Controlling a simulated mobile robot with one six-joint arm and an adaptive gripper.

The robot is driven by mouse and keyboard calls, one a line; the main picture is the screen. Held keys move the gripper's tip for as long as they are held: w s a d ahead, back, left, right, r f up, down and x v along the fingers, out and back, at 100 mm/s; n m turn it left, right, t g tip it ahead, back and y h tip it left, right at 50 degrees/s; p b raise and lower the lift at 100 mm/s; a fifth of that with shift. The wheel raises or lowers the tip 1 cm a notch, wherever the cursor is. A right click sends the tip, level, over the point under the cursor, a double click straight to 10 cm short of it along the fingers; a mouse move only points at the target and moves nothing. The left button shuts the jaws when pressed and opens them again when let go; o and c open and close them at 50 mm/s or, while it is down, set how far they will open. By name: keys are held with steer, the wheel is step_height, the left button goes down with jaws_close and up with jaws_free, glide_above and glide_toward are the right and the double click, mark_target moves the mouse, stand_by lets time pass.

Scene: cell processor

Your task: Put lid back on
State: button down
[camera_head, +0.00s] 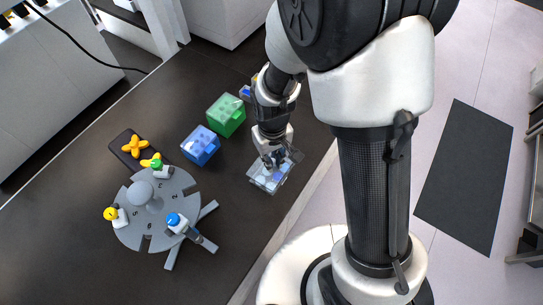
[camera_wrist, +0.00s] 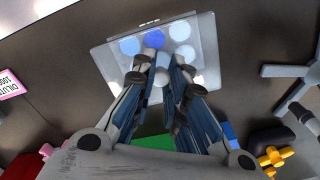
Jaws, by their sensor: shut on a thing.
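A clear, six-sided-looking well plate (camera_head: 262,182) sits under my gripper near the table's right edge; in the wrist view the plate (camera_wrist: 108,62) shows pale round wells and one deep blue well. My gripper (camera_head: 273,157) points down over the plate. In the wrist view its fingertips (camera_wrist: 163,64) are shut on a small pale piece at the middle of the plate, apparently part of the clear lid. The lid's outline cannot be told apart from the plate, so I cannot tell whether it is seated or raised.
A blue box (camera_head: 200,146) and a green box (camera_head: 226,115) stand left of my gripper. A grey round rotor (camera_head: 133,233) holds bottles with yellow, blue and green caps. Yellow knobs (camera_head: 134,146) lie on a dark block. Bare dark table lies between rotor and plate.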

steer(key=shift+w+d, duration=0.15)
steer(key=shift+w, duration=0.05)
steer(key=shift+f+b, duration=1.75)
steer(key=shift+f, duration=0.4)
steer(key=shift+f, duration=0.1)
steer(key=shift+f+b, duration=0.25)
steer(key=shift+b, duration=0.05)
steer(key=shift+f+b, duration=0.4)
steer(key=shift+f, duration=0.05)
steer(key=shift+s+r, duration=0.1)
steer(key=c, duration=1.5)
jaws_free()
steer(key=shift+c, duration=0.2)
